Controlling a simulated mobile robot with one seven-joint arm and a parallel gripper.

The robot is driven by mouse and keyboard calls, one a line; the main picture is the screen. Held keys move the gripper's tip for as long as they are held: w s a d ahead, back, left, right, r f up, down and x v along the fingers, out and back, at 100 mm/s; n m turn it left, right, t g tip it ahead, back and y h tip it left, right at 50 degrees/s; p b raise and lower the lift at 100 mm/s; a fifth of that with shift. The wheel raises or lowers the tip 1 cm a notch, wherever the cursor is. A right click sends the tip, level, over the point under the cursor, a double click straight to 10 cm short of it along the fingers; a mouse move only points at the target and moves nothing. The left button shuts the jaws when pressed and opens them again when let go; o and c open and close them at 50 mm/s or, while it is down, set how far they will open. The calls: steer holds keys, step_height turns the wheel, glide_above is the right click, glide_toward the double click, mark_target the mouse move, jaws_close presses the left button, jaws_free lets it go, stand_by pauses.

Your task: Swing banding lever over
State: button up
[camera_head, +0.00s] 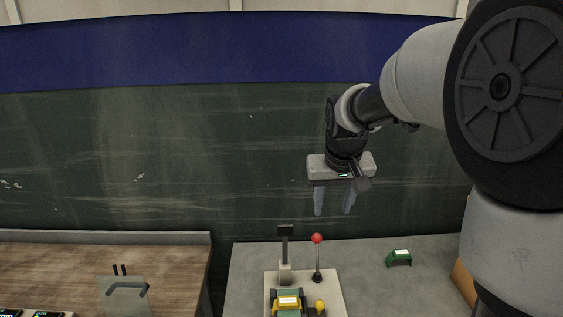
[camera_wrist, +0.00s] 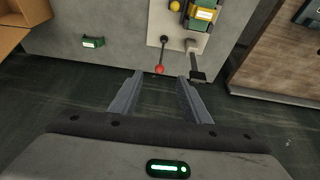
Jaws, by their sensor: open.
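A lever with a red ball knob (camera_head: 317,239) stands upright on a pale base plate (camera_head: 334,293) on the grey table. In the wrist view its red knob (camera_wrist: 160,69) shows between the fingertips, a little beyond them. My gripper (camera_head: 333,212) is open and empty, pointing down above and slightly right of the knob in the head view; its two fingers also show in the wrist view (camera_wrist: 157,78). A second post with a black head (camera_head: 286,229) stands left of the red-knobbed lever. Which of the two is the banding lever is not marked.
A yellow and green device (camera_head: 289,302) and a yellow knob (camera_head: 320,305) sit on the plate. A small green block (camera_head: 399,258) lies to the right on the grey table (camera_head: 370,275). A wooden table (camera_head: 60,264) with a grey handled piece (camera_head: 124,292) stands left, across a gap.

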steer(key=g, duration=0.1)
glide_toward(317, 234)
steer(key=b+x, duration=0.3)
steer(key=x, duration=0.6)
steer(key=shift+f+b, duration=0.25)
steer(key=shift+b, duration=0.1)
steer(key=shift+r, duration=0.25)
steer(key=shift+f, duration=0.1)
steer(key=c, duration=0.7)
steer(key=shift+s, duration=0.1)
steer(key=shift+c, duration=0.3)
